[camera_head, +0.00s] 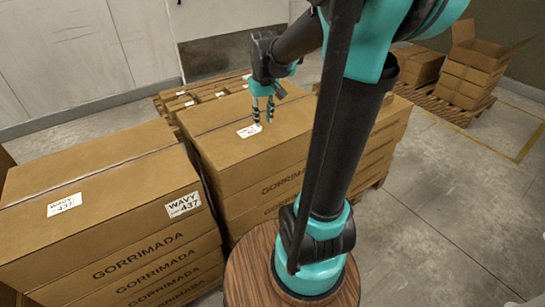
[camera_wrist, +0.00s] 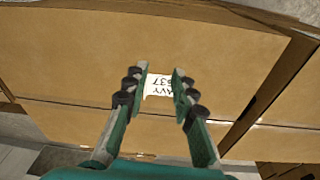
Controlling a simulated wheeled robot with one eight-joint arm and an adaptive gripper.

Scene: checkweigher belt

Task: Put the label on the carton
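A white label (camera_head: 249,131) with dark print lies on the top face of the middle carton (camera_head: 215,118). In the wrist view the label (camera_wrist: 158,86) shows between my two fingers, its print upside down. My gripper (camera_head: 263,118) points down over the carton top, beside the label. In the wrist view my gripper (camera_wrist: 160,70) is open, with a clear gap between the fingertips. The label looks flat on the cardboard (camera_wrist: 90,50); I cannot tell whether the fingertips touch it or the carton.
Open and closed cartons (camera_head: 470,75) stand on a pallet at the back right. The floor at right (camera_head: 440,200) is clear.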

